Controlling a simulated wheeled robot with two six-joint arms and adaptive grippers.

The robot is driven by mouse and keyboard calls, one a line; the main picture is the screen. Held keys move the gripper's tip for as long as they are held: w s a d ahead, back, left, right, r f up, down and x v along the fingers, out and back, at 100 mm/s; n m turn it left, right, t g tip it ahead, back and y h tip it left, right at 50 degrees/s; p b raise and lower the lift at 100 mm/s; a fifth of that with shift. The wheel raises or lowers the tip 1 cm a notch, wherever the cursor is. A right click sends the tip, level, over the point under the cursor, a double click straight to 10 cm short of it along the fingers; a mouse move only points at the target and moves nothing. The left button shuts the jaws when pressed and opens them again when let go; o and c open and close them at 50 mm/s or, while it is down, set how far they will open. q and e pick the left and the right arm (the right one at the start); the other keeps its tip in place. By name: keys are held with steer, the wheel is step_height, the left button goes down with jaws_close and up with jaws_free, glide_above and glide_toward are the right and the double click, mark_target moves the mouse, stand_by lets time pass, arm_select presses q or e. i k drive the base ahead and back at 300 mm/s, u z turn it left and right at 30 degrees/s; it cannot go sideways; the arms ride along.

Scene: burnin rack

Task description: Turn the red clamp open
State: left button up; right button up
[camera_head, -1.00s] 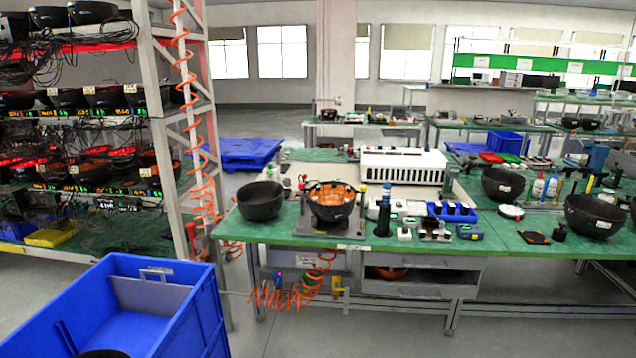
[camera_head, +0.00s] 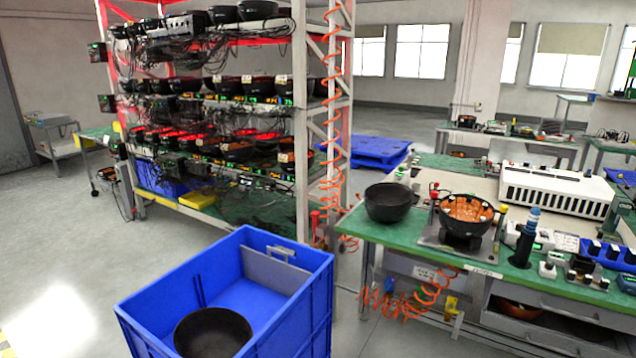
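A fixture (camera_head: 430,238) on the green workbench holds a black bowl (camera_head: 463,228) with an orange inside. Small upright clamps stand around that bowl. The one at its back left (camera_head: 434,188) looks reddish, but it is too small to tell whether it is open or shut. Neither of my grippers is in view.
A black bowl (camera_head: 388,202) stands left of the fixture. A blue crate (camera_head: 290,318) with a dark bowl (camera_head: 213,335) inside stands in front. A rack (camera_head: 304,130) full of wired bowls is at the left. An orange coiled hose (camera_head: 405,300) hangs below the bench.

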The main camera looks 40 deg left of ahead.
mark_target(435, 193)
steer(key=u, duration=0.55)
steer(key=i, duration=1.7)
steer(key=z, duration=2.85)
steer(key=k, duration=0.25)
steer(key=u, duration=2)
